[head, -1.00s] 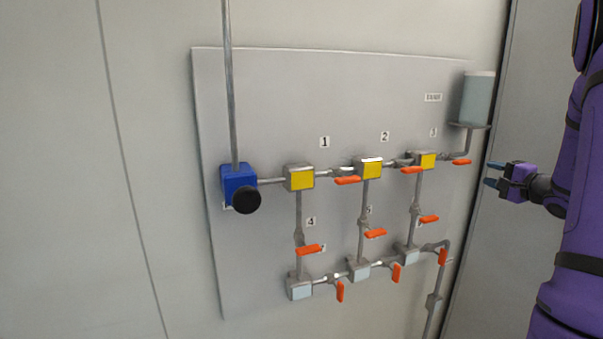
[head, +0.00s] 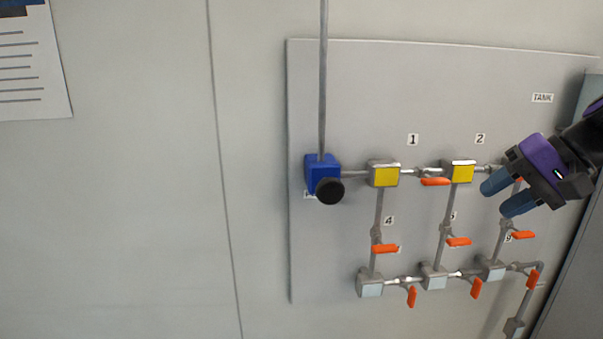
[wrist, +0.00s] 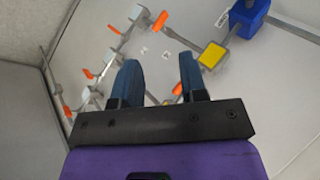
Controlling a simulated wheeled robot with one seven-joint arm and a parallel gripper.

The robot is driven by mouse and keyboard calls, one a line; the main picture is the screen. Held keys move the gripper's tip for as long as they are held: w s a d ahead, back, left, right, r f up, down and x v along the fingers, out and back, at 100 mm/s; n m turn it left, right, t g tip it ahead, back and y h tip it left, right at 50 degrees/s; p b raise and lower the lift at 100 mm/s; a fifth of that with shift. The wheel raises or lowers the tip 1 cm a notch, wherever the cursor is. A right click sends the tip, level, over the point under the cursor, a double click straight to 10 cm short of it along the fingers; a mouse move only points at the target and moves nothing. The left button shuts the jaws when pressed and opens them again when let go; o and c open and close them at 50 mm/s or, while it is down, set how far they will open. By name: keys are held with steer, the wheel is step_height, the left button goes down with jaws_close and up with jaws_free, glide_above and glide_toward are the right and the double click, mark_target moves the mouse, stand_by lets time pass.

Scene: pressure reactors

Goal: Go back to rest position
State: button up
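My gripper (head: 502,196) is at the right of the head view, in front of the right part of the pipe panel. Its two blue fingers are apart with nothing between them; they also show in the wrist view (wrist: 160,75). The gripper hides the third yellow-faced block and part of the pipes there. It appears clear of the valves, though the exact gap is hard to tell. My purple arm is mostly out of the head view.
A grey panel (head: 340,90) carries a blue box with a black knob (head: 329,190), yellow-faced blocks (head: 385,176), pipes and several orange valve handles (head: 459,241). A tank (head: 592,92) shows at the right edge. A paper sheet (head: 32,70) hangs at the upper left. Bare wall fills the left.

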steer(key=s+a+n+h, duration=0.2)
steer(key=s+n+h, duration=0.2)
steer(key=s, duration=0.8)
steer(key=h, duration=0.2)
steer(key=shift+s+a+n+t+h, duration=0.15)
steer(key=shift+a+n+t+h, duration=0.05)
steer(key=shift+n+t+h, duration=0.2)
steer(key=shift+c, duration=0.4)
